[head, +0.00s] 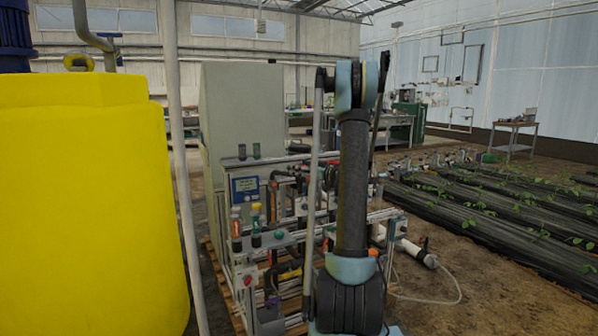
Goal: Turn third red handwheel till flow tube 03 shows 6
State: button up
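The fertigation skid (285,235) stands in the middle, a metal frame with pipes and fittings. My upright arm hides part of its right side. I cannot make out the third red handwheel or flow tube 03, nor any flow reading, from here. Small orange and red parts show on the skid, too small to identify. My gripper does not show in this view.
A large yellow tank (90,210) fills the left, with a grey vertical pipe (180,150) beside it. A pale cabinet (240,110) stands behind the skid. Planted rows (500,215) lie right. A white cylinder (415,252) with a hose juts from the skid's right side.

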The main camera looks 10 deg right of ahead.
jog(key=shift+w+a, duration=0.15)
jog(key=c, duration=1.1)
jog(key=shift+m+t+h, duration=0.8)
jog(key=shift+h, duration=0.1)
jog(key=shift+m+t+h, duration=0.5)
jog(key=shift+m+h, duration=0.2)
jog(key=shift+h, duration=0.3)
